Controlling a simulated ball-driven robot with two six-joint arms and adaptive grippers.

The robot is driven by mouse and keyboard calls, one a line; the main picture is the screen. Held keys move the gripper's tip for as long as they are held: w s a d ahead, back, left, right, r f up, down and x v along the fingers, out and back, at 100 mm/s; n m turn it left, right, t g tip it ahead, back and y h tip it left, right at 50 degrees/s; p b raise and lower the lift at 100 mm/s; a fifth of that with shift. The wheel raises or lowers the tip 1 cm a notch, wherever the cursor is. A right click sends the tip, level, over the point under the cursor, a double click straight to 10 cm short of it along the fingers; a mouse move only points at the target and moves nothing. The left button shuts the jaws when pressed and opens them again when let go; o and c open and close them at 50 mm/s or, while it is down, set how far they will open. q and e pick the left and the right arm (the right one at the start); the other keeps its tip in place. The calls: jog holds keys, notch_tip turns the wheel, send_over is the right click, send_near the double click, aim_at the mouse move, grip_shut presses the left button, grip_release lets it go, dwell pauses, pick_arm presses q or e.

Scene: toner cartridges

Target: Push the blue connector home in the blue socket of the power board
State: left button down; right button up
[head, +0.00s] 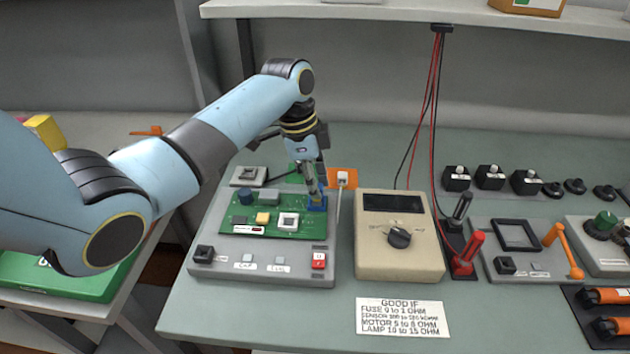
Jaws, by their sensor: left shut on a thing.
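The green power board (257,219) lies on a grey test base (262,262) at the left of the bench. The blue socket (317,206) is at the board's back right corner. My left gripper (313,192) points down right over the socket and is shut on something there. The blue connector is mostly hidden by the fingers and cannot be told apart from the socket, so I cannot tell how deep it sits. My right gripper is not in view.
A beige meter (399,258) with a dark knob stands just right of the test base. Red and black probes (466,256) stand beyond it, their wires hanging from the shelf (420,12). A printed card (403,318) lies at the front.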

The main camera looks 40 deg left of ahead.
pick_arm(q)
jog(key=shift+f, duration=0.35)
jog(key=shift+f+b, duration=0.4)
jog(key=shift+f, duration=0.1)
dwell(0.4)
jog(key=c, duration=1)
grip_release()
jog(key=shift+c, duration=0.2)
jog(key=shift+r, duration=0.1)
notch_tip(320, 180, up, 12)
jog(key=s+a, duration=0.1)
jog(key=a, duration=0.1)
jog(key=shift+f, duration=0.2)
jog(key=shift+s+f, duration=0.1)
jog(key=shift+s, duration=0.1)
